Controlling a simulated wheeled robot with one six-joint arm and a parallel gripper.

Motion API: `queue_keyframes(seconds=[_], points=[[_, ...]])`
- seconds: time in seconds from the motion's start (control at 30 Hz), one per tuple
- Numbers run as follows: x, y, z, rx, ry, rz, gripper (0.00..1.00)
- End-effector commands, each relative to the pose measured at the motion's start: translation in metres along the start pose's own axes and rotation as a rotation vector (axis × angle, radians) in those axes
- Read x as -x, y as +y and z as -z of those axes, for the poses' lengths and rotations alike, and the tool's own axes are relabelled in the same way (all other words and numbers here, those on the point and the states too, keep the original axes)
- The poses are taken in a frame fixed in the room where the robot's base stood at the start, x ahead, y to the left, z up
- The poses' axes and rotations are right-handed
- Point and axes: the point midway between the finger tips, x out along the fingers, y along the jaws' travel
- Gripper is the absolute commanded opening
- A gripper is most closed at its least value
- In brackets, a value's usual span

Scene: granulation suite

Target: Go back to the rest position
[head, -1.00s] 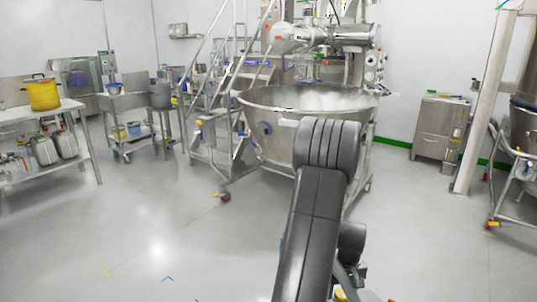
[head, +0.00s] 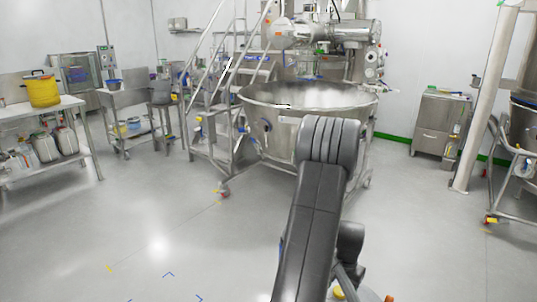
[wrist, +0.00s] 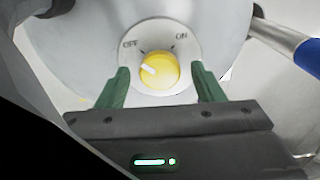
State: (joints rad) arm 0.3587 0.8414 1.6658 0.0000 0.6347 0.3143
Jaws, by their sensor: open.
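My gripper (wrist: 160,68) is open in the wrist view. Its two green fingers stand left and right of a round yellow knob (wrist: 159,70), with visible gaps on both sides. The knob sits on a pale round plate (wrist: 186,47) marked OFF at upper left and ON at upper right. The knob's white pointer slants to the upper left, toward OFF. In the head view my arm reaches forward toward the large steel bowl (head: 270,117); my gripper and the knob cannot be made out there.
A metal staircase (head: 215,130) stands left of the bowl. A table with a yellow pot (head: 41,91) is at far left, near a steel cart (head: 130,125). A steel cabinet (head: 438,125) and a pale post (head: 484,110) stand at right. The front left floor is clear.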

Motion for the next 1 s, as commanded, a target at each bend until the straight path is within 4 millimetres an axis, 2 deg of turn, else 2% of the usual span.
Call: queue_keyframes(seconds=[0.6, 1.0], points=[[0.0013, 0.0002, 0.0000, -0.473, 0.000, 0.000, 0.61], [0.0000, 0.0002, 0.0000, -0.556, 0.000, 0.000, 0.61]])
